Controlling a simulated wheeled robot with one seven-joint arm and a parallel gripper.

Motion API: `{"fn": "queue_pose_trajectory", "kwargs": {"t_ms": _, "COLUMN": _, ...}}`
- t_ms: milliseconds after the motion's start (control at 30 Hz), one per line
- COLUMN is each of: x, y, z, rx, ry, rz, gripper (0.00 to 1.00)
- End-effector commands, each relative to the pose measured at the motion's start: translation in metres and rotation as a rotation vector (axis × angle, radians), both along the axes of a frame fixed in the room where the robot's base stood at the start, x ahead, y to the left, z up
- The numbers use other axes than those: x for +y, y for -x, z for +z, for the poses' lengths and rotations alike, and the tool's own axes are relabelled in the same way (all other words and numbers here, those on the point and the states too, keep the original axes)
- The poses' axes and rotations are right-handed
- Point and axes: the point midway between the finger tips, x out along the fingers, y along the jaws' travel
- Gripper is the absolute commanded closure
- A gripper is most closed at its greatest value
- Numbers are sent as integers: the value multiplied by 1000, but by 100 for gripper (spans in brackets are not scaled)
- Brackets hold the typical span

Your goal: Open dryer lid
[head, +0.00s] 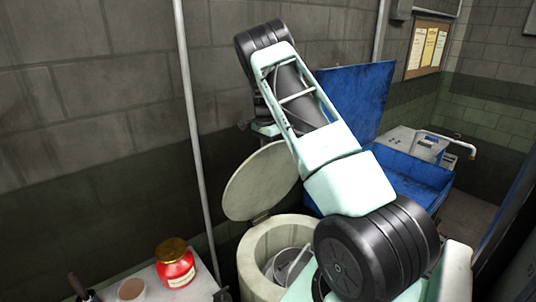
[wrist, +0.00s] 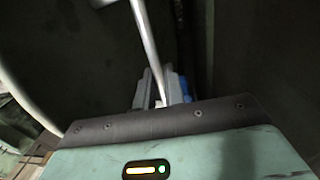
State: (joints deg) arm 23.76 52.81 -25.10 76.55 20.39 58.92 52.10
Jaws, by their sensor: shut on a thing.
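The dryer (head: 262,262) is a pale round drum, partly hidden by my arm. Its round lid (head: 258,182) stands raised and steeply tilted at the back of the opening, so the inside shows. In the wrist view the lid is a dark surface (wrist: 75,70) with a pale curved rim at the left. My gripper (wrist: 160,98) is shut on a thin pale bar, the lid handle (wrist: 147,45), which runs down between the fingers. In the head view the fingers are hidden behind the lid and my arm.
A metal basket (head: 288,262) sits inside the drum. A red jar (head: 175,264) and a cup (head: 131,289) stand on a table at the lower left. A vertical pipe (head: 196,140) runs up the wall left of the dryer. A blue machine (head: 412,172) stands at the right.

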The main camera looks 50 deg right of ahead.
Motion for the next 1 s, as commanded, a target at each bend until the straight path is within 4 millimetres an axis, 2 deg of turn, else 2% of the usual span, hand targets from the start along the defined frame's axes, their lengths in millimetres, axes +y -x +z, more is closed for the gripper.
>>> {"fn": "queue_pose_trajectory", "kwargs": {"t_ms": 33, "x": 10, "y": -10, "z": -3, "rx": -2, "ry": -20, "rz": 9, "gripper": 100}}
{"fn": "queue_pose_trajectory", "kwargs": {"t_ms": 500, "x": -5, "y": -70, "z": -3, "rx": -6, "ry": -16, "rz": 10, "gripper": 100}}
{"fn": "queue_pose_trajectory", "kwargs": {"t_ms": 733, "x": -8, "y": -85, "z": -4, "rx": -12, "ry": -11, "rz": 11, "gripper": 100}}
{"fn": "queue_pose_trajectory", "kwargs": {"t_ms": 1000, "x": -8, "y": -88, "z": -4, "rx": -12, "ry": -12, "rz": 10, "gripper": 100}}
